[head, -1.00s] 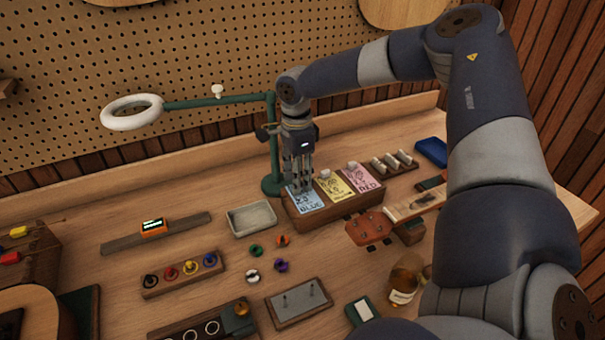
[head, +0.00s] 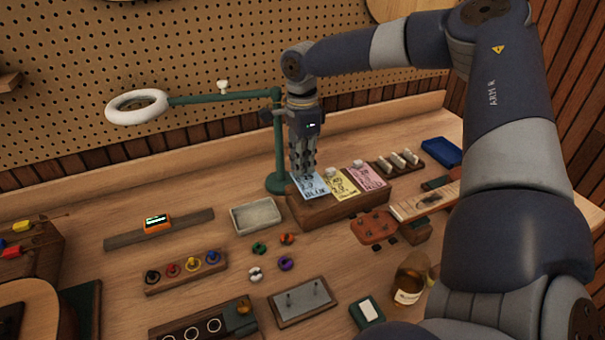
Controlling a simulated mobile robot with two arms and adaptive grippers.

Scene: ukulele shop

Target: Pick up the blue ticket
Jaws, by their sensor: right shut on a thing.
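The blue ticket (head: 316,189) is at the left end of a wooden ticket block (head: 335,207) in the head view. My right gripper (head: 304,171) points down at the ticket's upper left part and is shut on it. The fingers hide that part of the ticket. I cannot tell whether the ticket is clear of the block. A yellow ticket (head: 343,184) and a pink ticket (head: 368,177) lie to its right on the same block. My left gripper is not in view.
A green lamp stand (head: 278,150) rises close behind my right gripper. A grey tray (head: 256,216) stands left of the block. Small coloured pegs, a metal plate (head: 301,303) and an amber bottle (head: 409,281) lie nearer. A blue box (head: 441,152) is at the back right.

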